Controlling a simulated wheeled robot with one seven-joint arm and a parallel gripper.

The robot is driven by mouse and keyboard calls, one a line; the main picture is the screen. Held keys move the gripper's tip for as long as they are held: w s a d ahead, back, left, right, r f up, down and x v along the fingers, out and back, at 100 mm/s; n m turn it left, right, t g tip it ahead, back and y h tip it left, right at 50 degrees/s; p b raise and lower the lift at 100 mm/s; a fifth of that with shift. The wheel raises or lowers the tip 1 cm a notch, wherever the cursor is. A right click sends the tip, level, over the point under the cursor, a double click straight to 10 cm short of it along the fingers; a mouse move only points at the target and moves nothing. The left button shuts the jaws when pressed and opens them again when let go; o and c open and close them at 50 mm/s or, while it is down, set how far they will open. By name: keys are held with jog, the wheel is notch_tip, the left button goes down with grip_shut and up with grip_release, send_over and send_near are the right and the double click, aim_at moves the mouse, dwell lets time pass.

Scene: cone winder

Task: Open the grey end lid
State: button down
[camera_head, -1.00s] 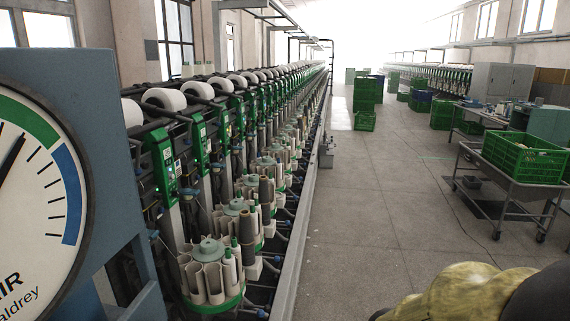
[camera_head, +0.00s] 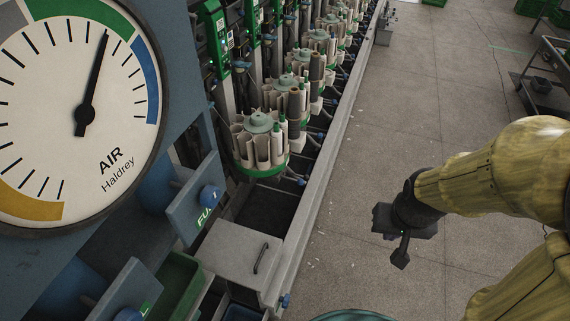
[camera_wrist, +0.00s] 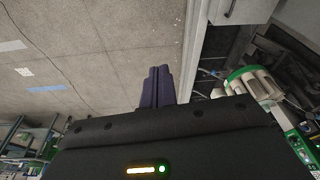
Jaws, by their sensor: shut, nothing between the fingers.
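The grey end lid (camera_head: 233,256) is the flat, closed-looking top at the near end of the machine, with a dark bar handle (camera_head: 261,258) near its right side. Part of the lid also shows at the top of the wrist view (camera_wrist: 245,8). My gripper (camera_head: 400,252) hangs over the floor to the right of the lid and well apart from it, pointing down. Its fingers (camera_wrist: 157,87) are together in the wrist view, with nothing between them.
The long machine rail (camera_head: 318,190) lies between my gripper and the spindle units (camera_head: 258,145). A blue panel with a knob (camera_head: 209,195) and an air dial (camera_head: 75,110) stand left of the lid. A green bin (camera_head: 180,285) sits beside it.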

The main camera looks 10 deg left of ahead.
jog(key=s+a+f+m+g+y+b, duration=0.1)
jog(key=a+f+m+g+b, duration=0.15)
jog(key=f+b, duration=0.6)
jog(key=s+a+f+m+g+y+b, duration=0.1)
jog(key=a+f+y+b, duration=0.15)
jog(key=f+b, duration=0.6)
jog(key=m+t+y+b, duration=0.4)
jog(key=m+y+b, duration=1.2)
jog(key=b, duration=2)
send_near(267, 264)
notch_tip(267, 264, up, 2)
jog(key=h, duration=0.1)
jog(key=shift+r+m, duration=0.25)
jog(key=shift+r, duration=0.1)
jog(key=a+b, duration=0.1)
jog(key=a, duration=0.2)
jog(key=w+a+b, duration=0.1)
jog(key=a+b, duration=0.2)
jog(key=a, duration=0.2)
jog(key=shift+w+a+b, duration=0.25)
jog(key=shift+a+b, duration=0.05)
jog(key=shift+b, duration=0.05)
jog(key=shift+w+a+r, duration=0.15)
jog(key=shift+a+r, duration=0.05)
jog(key=shift+a, duration=0.4)
